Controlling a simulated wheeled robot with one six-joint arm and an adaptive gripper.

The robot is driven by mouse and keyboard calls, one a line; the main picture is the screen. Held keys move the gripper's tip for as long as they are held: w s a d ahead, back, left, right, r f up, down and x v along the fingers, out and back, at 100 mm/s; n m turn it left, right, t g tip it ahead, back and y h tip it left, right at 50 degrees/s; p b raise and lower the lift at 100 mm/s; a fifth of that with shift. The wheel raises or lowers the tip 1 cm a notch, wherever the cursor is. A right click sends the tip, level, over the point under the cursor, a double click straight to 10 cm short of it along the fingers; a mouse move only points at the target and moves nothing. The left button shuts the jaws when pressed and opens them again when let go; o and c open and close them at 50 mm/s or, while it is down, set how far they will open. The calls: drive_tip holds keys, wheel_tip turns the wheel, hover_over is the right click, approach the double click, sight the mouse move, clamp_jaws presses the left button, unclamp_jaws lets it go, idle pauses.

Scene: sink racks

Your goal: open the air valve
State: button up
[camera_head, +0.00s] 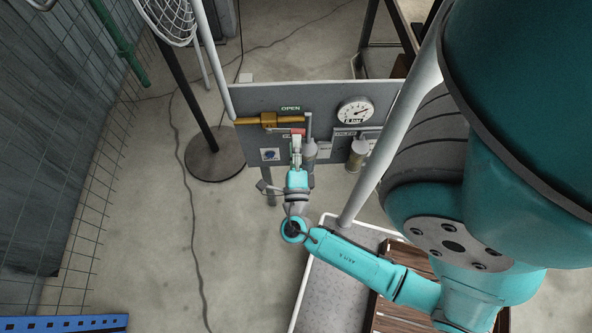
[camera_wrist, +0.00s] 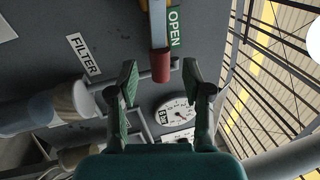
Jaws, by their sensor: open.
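My gripper (camera_wrist: 160,76) is open, with one finger on each side of the red grip's end. I cannot tell whether either finger touches it. In the head view my gripper (camera_head: 297,143) is in front of the panel, just below the valve.
A round pressure gauge (camera_head: 355,111) is on the panel (camera_head: 325,96) at right. Grey cylinders (camera_head: 358,153) hang below. A FILTER label (camera_wrist: 83,54) is in the wrist view. A stand with a round base (camera_head: 215,154) is left; a wire mesh fence (camera_head: 95,170) is further left.

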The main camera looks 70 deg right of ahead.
drive_tip(key=v, duration=0.7)
drive_tip(key=shift+a, duration=0.25)
drive_tip(key=shift+f, duration=0.1)
idle(0.4)
